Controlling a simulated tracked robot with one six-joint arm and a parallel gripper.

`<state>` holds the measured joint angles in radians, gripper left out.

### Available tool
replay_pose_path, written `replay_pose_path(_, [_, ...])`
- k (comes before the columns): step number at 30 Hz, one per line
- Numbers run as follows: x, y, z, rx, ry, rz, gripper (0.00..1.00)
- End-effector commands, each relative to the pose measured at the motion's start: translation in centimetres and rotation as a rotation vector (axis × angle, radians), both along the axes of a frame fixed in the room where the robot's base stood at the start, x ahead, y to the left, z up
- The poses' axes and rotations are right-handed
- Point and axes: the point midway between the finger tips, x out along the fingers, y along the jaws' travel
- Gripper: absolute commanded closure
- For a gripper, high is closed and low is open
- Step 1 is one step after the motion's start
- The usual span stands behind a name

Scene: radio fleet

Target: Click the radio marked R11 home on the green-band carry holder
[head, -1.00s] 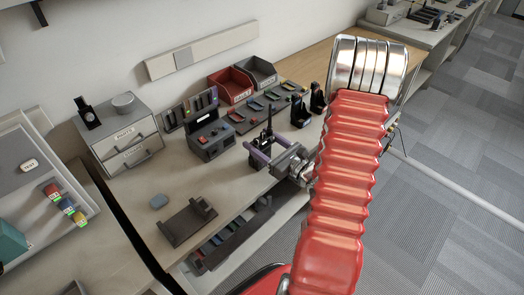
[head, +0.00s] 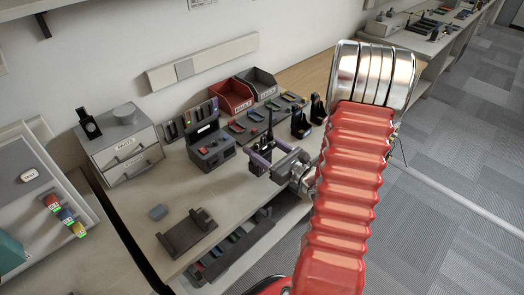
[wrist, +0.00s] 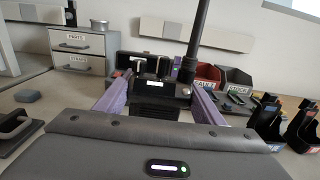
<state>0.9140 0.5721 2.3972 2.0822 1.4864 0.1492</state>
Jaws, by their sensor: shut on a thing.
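My gripper (head: 265,154) has purple fingers and is shut on a black radio (head: 268,143) with a tall antenna, held upright above the bench. In the wrist view the radio (wrist: 155,104) sits between the fingers (wrist: 157,100), with its antenna rising at its right side. I cannot read R11 on it. Two black upright holders stand to the right of it in the head view, a nearer one (head: 300,124) and a farther one (head: 318,108). In the wrist view they show small blue (wrist: 269,98) and reddish (wrist: 307,103) patches. I cannot make out a green band.
A grey charger-like box (head: 211,150) stands left of the radio. Red (head: 231,97) and dark grey (head: 258,85) bins are behind it. A mat with coloured pieces (head: 243,122), a drawer cabinet (head: 125,150) and a dark cradle (head: 188,234) share the bench. The front left bench is mostly clear.

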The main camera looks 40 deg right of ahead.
Motion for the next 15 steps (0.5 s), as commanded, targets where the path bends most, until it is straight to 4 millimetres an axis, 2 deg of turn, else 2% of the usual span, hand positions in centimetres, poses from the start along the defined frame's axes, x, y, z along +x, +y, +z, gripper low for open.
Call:
replay_pose_path(9, [0.0,0.0,4.5,-0.005,-0.004,0.0,0.73])
replay_pose_path(15, [0.0,0.0,6.5,-0.003,-0.002,0.0,0.73])
